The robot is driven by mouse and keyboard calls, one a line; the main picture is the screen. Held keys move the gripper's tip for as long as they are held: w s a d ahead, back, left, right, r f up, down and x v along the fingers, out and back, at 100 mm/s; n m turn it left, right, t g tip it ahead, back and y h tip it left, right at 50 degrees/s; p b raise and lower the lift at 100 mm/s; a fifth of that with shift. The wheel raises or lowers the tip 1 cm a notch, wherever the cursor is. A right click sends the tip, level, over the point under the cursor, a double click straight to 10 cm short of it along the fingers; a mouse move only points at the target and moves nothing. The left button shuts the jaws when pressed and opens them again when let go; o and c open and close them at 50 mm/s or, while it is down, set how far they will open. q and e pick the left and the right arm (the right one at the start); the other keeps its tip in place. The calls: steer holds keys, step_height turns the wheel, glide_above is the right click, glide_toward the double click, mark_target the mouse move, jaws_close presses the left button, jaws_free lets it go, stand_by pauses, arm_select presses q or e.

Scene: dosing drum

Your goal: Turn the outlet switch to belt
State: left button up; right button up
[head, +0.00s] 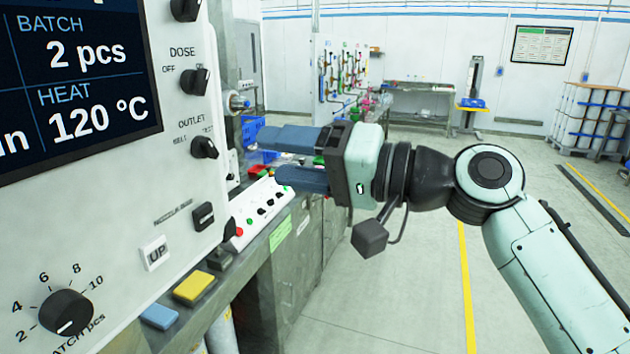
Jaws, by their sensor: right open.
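The outlet switch (204,147) is a black rotary knob on the pale panel (180,110), under the label OUTLET, with BELT marked at its left and TEST at its right. I cannot tell for certain which mark its pointer faces. My right gripper (270,158) is to the right of the switch, apart from it. Its two blue fingers are spread and point left toward the panel side, with nothing between them. My left gripper is not in view.
A batch knob (66,313) is at lower left. A display (75,80) fills the upper left. The floor (420,290) at right is clear.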

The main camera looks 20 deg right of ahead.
steer(key=shift+b+v, duration=0.45)
steer(key=shift+v, duration=1.3)
